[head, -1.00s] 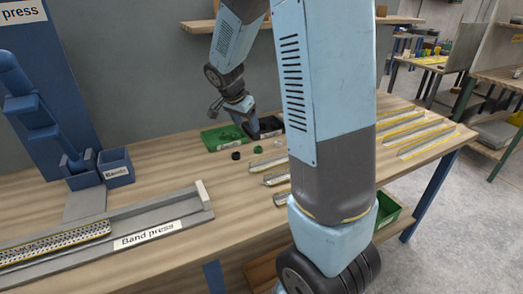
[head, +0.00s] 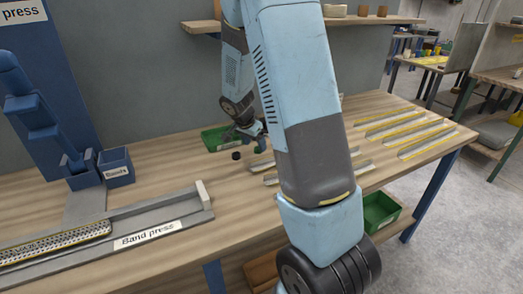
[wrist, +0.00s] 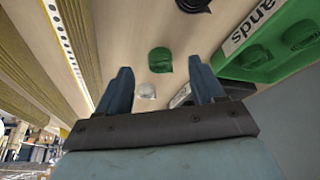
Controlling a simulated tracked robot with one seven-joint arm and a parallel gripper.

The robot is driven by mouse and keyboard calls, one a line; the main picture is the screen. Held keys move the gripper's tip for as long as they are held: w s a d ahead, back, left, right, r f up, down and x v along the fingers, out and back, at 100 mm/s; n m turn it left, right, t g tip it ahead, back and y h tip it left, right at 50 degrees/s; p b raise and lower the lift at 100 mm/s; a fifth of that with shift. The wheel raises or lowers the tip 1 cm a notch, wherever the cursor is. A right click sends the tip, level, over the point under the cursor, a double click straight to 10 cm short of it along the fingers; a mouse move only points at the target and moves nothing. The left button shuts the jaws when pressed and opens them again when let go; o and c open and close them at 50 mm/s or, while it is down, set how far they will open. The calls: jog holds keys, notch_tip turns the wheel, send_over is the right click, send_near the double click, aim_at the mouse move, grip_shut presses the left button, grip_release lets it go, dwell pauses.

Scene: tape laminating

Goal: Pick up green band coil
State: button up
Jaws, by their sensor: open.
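The green band coil (wrist: 160,60) lies on the wooden bench top. In the wrist view it shows between and just beyond the two blue fingertips of my gripper (wrist: 159,66), with space on both sides. The jaws are open and hold nothing. In the head view my gripper (head: 258,142) is low over the bench, just right of the green bin. The coil cannot be made out there, hidden by my gripper and arm.
A black coil (head: 236,156) lies near the green bin (head: 215,140), which holds green coils (wrist: 300,35). A pale coil (wrist: 146,92) shows between the fingers. Metal strips (head: 425,140) lie to the right. The band press (head: 150,228) is at front left.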

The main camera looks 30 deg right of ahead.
jog(key=shift+x, duration=1.35)
jog(key=c, duration=1.1)
